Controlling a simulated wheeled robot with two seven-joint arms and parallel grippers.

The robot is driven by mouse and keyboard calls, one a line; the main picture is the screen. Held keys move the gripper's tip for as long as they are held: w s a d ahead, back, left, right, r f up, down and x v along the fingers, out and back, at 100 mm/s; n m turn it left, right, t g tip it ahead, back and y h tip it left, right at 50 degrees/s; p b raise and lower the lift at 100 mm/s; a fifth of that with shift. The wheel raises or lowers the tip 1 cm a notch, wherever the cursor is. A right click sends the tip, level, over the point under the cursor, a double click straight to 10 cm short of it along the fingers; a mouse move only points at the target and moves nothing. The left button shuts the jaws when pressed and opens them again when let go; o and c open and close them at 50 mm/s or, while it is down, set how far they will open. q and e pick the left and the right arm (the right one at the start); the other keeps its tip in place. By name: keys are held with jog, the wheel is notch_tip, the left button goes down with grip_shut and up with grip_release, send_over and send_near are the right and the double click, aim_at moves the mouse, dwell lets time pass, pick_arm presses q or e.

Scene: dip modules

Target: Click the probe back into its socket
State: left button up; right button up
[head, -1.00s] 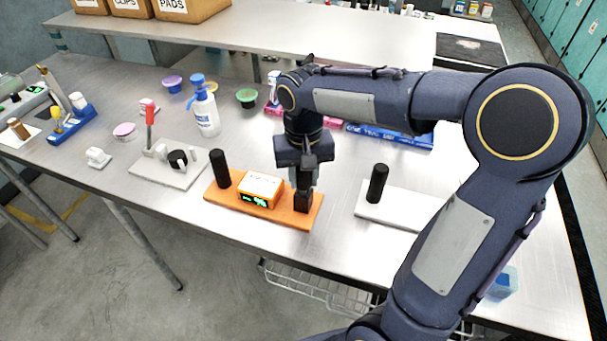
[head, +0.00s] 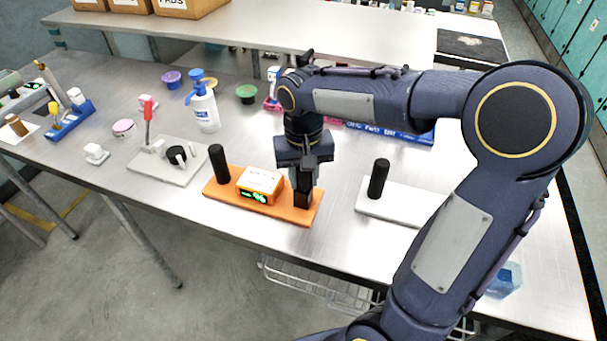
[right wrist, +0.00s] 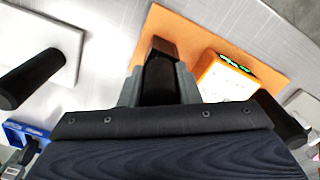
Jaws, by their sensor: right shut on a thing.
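The orange board (head: 228,197) stands near the table's front edge. It carries an orange meter box (head: 260,186) with a green-lit display and, to the right, my right gripper (head: 304,182). In the right wrist view the gripper (right wrist: 158,88) is shut on the black probe (right wrist: 158,82). The probe's far end meets a dark block (right wrist: 163,47) over the orange board, apparently the socket. My gripper hides much of it, so I cannot tell how deeply the probe sits. My left gripper is not in view.
A black post (head: 219,164) rises from the board's left end. A white board (head: 400,207) with another black post (head: 378,179) stands to the right. A grey board (head: 165,170) with a red lever and black knob lies left. A pump bottle (head: 205,108) stands behind.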

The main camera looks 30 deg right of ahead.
jog(key=shift+f, duration=0.25)
jog(key=shift+c, duration=0.4)
jog(key=o, duration=1.7)
jog(key=shift+r, duration=0.1)
jog(key=shift+r+p, duration=3.9)
jog(key=shift+r, duration=0.6)
